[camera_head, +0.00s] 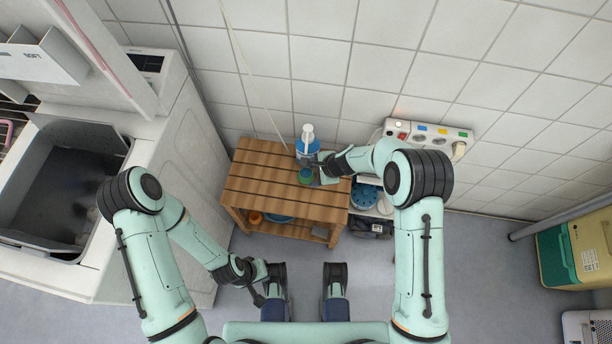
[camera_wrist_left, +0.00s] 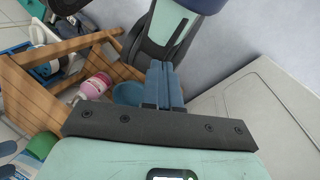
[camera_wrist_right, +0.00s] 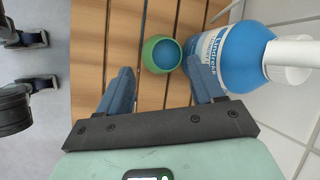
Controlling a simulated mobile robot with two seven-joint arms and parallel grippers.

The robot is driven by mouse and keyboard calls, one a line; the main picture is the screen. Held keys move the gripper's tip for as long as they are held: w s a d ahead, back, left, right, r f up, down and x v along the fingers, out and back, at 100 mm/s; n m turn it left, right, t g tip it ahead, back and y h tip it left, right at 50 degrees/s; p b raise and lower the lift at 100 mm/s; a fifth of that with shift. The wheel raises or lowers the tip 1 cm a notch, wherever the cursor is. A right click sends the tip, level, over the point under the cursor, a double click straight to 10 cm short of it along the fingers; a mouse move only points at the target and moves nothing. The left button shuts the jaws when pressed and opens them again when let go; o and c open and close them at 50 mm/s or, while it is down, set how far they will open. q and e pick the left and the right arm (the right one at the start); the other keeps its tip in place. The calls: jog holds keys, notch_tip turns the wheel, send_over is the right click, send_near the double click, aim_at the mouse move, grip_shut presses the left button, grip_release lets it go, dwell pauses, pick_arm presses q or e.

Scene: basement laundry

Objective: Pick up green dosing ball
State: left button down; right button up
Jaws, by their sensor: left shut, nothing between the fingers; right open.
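The green dosing ball (camera_head: 306,175), a small open cup with a blue inside, sits on the wooden slatted bench (camera_head: 265,178) beside the blue bottle. It also shows in the right wrist view (camera_wrist_right: 149,44), ahead of and between the fingertips, nearer the right-hand finger. My right gripper (camera_wrist_right: 158,72) is open and empty, its fingers pointing toward the ball; I cannot tell whether one touches it. In the head view, my right gripper (camera_head: 317,170) is right beside the ball. My left gripper (camera_wrist_left: 163,68) is shut and empty, low in front of the bench.
A blue bottle with a white cap (camera_head: 307,146) stands close behind the ball, near the right-hand finger in the right wrist view. A washing machine (camera_head: 160,140) stands left of the bench. A power strip (camera_head: 428,137) is on the tiled wall. A pink-and-white bottle (camera_wrist_left: 94,88) lies below the bench top.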

aim_at(307, 175)
jog(key=b+x, duration=0.1)
jog(key=x, duration=0.5)
jog(key=shift+w, duration=0.1)
pick_arm(q)
jog(key=shift+w+a+f+t, duration=0.2)
jog(key=shift+w+a+f, duration=0.1)
jog(key=shift+w+f, duration=0.3)
jog(key=shift+w+a+f+t, duration=0.2)
jog(key=shift+w+a+f, duration=0.15)
jog(key=shift+w, duration=0.3)
pick_arm(e)
jog(key=c, duration=0.8)
pick_arm(q)
jog(key=shift+d, duration=0.1)
pick_arm(e)
jog(key=shift+r, duration=0.15)
